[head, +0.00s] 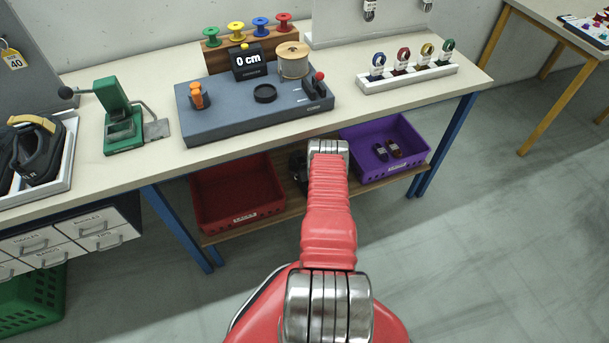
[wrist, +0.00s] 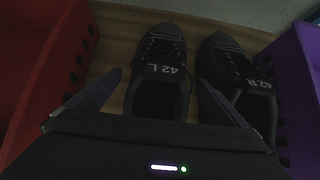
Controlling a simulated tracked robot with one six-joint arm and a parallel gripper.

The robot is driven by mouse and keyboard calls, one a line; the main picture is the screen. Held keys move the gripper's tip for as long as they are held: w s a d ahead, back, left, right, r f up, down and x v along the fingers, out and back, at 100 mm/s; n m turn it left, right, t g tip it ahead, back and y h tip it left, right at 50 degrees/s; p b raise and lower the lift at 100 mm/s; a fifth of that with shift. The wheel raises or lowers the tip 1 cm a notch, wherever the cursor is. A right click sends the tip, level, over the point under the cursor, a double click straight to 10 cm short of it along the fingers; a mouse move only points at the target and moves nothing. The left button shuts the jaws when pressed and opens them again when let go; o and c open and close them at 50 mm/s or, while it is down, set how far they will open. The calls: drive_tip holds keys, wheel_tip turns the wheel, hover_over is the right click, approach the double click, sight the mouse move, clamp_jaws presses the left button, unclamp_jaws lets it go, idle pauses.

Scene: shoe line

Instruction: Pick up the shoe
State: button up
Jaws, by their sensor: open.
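Two black lace-up shoes stand side by side on a wooden shelf in the wrist view. The left one (wrist: 162,58) is marked "42 L" and the right one (wrist: 232,68) is marked "42 R". My gripper (wrist: 159,80) is open, with one finger on each side of the 42 L shoe's heel end. Its right finger reaches between the two shoes. I cannot tell whether the fingers touch them. In the head view a dark piece of a shoe (head: 298,165) shows on the shelf; my arm hides the rest and the gripper.
A red crate (head: 238,218) stands left of the shoes and a purple crate (head: 405,171) holding small dark items stands right. The workbench top (head: 365,112) overhangs the shelf (head: 272,221). Blue bench legs (head: 446,146) border it.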

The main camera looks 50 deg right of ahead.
idle(0.4)
drive_tip(key=c, duration=1.8)
drive_tip(key=shift+c, duration=0.6)
drive_tip(key=shift+r, duration=0.2)
drive_tip(key=shift+r, duration=1.75)
drive_tip(key=s+a, duration=0.4)
drive_tip(key=s, duration=0.3)
drive_tip(key=s+a, duration=0.5)
drive_tip(key=s, duration=0.3)
drive_tip(key=shift+s+f, duration=0.15)
drive_tip(key=shift+s, duration=0.05)
